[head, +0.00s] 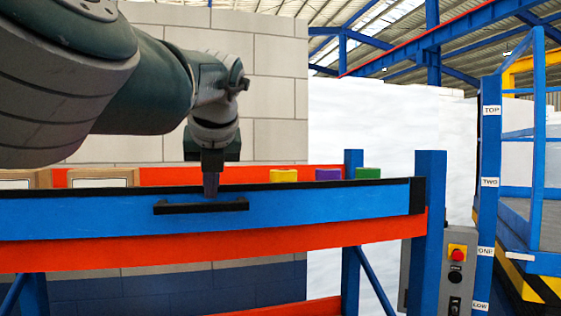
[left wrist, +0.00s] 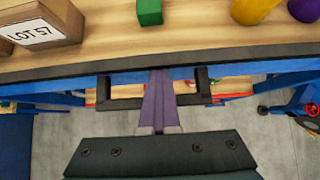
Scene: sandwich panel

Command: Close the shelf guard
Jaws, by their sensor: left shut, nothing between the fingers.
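The shelf guard (head: 310,212) is a long blue panel with a black top edge and a black bar handle (head: 201,206) on its front face. It looks upright along the shelf front, its right end beside a blue post. My left gripper (head: 211,187) is shut and empty at the guard, just above the handle in the head view. In the left wrist view its fingers (left wrist: 160,85) cross over the middle of the handle (left wrist: 120,103), tips close to the guard's edge. I cannot tell whether they touch it. My right gripper is in neither view.
Behind the guard are wooden boxes (left wrist: 45,20), a green block (left wrist: 150,12), and yellow (head: 284,175) and purple (head: 328,174) things. A control box with a red button (head: 457,254) hangs right of the shelf post (head: 430,200). A blue and yellow platform (head: 535,230) stands farther right.

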